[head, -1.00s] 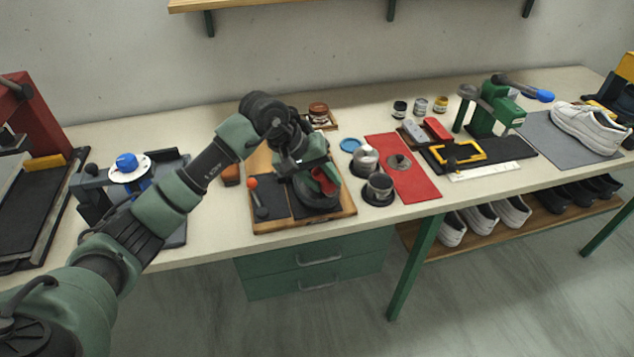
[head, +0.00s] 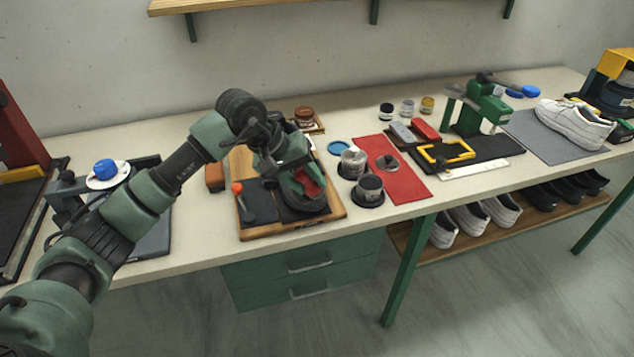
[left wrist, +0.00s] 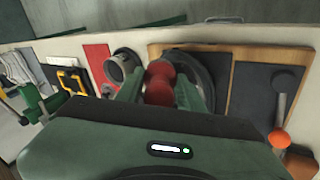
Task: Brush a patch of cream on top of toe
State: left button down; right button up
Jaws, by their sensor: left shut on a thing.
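My left gripper (head: 302,184) is shut on a red handled thing (left wrist: 159,84), low over the wooden board (head: 258,233). In the left wrist view the red part sits between the two fingers (left wrist: 160,92). Its working end is hidden, so I cannot tell whether it is a brush. A dark rounded thing (left wrist: 207,72) lies on the board right beneath the gripper. It may be a shoe's toe, but the gripper covers much of it. A small brown pot (head: 304,113) stands behind the board; I cannot tell whether it holds cream. My right gripper is out of view.
An orange-knobbed lever (head: 238,188) is on the board's left. Metal cups (head: 369,187) and a red mat (head: 408,184) lie to the right. Further right are a green press (head: 487,108) and a white shoe (head: 574,123). A blue-topped fixture (head: 105,170) stands left.

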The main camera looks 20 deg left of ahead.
pick_arm(q)
jog(key=shift+s+a, duration=0.25)
jog(key=shift+a, duration=0.15)
notch_tip(320, 180, up, 6)
jog(key=s+d+p, duration=0.1)
jog(key=s+p, duration=0.1)
jog(key=shift+d+f, duration=0.25)
dwell(0.4)
jog(key=r, duration=0.1)
jog(key=r+p, duration=0.1)
jog(key=s, duration=0.1)
jog(key=shift+d+r+p, duration=0.3)
jog(key=shift+d+r, duration=0.05)
jog(key=shift+r, duration=0.05)
dwell(0.4)
